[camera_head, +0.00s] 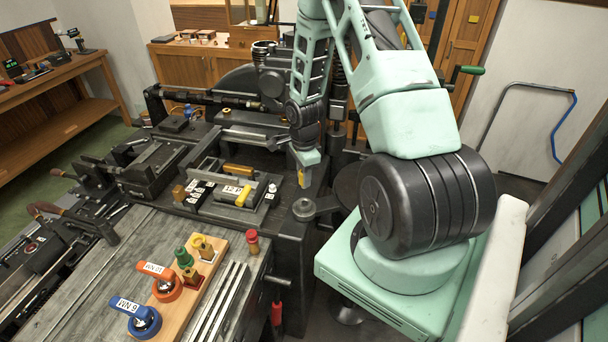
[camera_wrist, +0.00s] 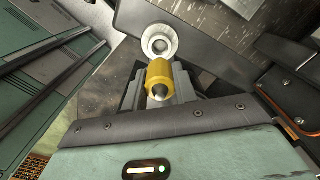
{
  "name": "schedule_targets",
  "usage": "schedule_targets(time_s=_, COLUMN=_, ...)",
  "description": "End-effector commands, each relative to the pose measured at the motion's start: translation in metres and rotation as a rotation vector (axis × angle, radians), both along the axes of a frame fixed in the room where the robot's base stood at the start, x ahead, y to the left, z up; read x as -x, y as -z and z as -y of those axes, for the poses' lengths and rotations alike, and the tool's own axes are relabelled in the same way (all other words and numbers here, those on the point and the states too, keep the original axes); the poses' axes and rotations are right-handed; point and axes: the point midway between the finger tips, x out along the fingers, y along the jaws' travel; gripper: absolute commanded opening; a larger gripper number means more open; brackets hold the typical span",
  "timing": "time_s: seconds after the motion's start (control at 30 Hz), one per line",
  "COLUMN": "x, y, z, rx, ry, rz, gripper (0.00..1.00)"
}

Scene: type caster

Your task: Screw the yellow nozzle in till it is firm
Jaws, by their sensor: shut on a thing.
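My gripper (camera_head: 302,172) points down at the right end of the machine. It is shut on the yellow nozzle (camera_head: 301,179). In the wrist view, the yellow nozzle (camera_wrist: 160,77) sits between the grey fingers, with a metal bore facing the camera. A round metal ring with a hole (camera_wrist: 159,42) shows just past the nozzle in the wrist view. In the head view, a round dark grey fitting (camera_head: 304,208) lies below the gripper, with a gap between it and the nozzle. I cannot tell whether the nozzle is lined up with the ring.
A wooden rack (camera_head: 210,262) at the front holds an orange 10 NM tool (camera_head: 165,283), a blue 6 NM tool (camera_head: 141,318), and green and yellow pieces. A red-topped piece (camera_head: 252,242) stands nearby. A yellow-handled piece (camera_head: 243,196) lies on the machine block.

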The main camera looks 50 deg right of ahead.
Motion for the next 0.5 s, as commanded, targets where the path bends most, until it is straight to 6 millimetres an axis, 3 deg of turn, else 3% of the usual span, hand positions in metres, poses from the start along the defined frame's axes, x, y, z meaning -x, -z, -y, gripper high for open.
schedule_targets(time_s=0.5, x=0.000, y=0.049, z=0.000, rx=0.000, ry=0.000, rz=0.000, gripper=0.05)
